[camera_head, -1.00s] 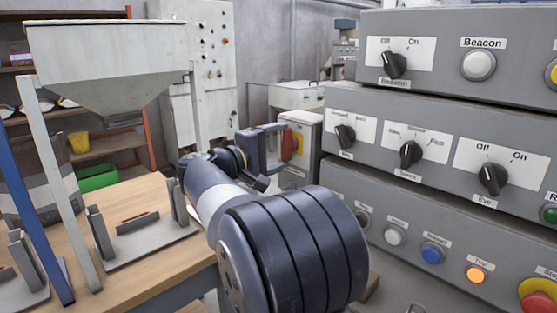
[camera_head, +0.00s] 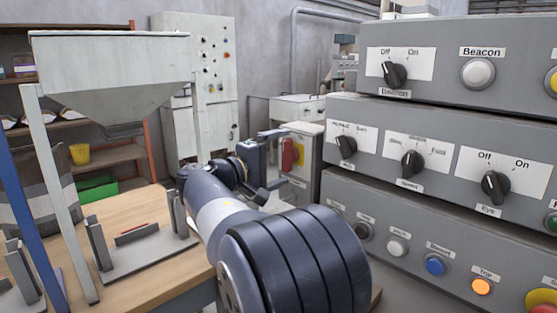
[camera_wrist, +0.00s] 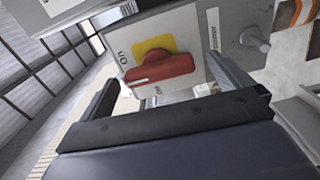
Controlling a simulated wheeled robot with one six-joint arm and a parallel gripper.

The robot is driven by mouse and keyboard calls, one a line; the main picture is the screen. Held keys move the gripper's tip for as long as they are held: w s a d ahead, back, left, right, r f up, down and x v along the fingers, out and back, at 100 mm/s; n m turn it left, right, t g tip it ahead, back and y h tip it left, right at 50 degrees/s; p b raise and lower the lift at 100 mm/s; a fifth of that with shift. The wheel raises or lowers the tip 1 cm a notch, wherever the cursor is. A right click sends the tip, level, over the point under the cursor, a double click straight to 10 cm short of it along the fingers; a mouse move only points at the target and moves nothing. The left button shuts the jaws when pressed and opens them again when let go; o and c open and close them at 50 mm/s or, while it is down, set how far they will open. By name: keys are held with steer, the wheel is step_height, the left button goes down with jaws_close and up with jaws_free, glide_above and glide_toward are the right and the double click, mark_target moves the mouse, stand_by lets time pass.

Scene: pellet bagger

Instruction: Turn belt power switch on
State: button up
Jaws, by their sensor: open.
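The belt power switch is a red rotary handle (camera_wrist: 160,70) on a yellow plate (camera_wrist: 150,46), on the face of a grey box (camera_wrist: 195,35). The head view shows the red handle (camera_head: 289,154) upright, on the box (camera_head: 308,150) beyond my arm. My gripper (camera_head: 276,160) is open just in front of it. In the wrist view my gripper's (camera_wrist: 162,72) fingers stand on either side of the handle, apart from it; I cannot tell the exact depth.
A large grey control console (camera_head: 450,135) with knobs and buttons fills the right, close to my arm. A wooden table (camera_head: 160,235) with metal fixtures and a hopper (camera_head: 115,80) stand on the left. A tall grey cabinet (camera_head: 200,80) is behind.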

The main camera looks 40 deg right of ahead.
steer(key=a, duration=1)
steer(key=shift+s+a, duration=0.4)
steer(key=shift+d, duration=0.1)
steer(key=d, duration=0.7)
steer(key=w+d, duration=0.1)
steer(key=d, duration=0.2)
steer(key=shift+d+r, duration=0.15)
steer(key=shift+d, duration=0.2)
steer(key=shift+s, duration=0.1)
steer(key=shift+a, duration=0.15)
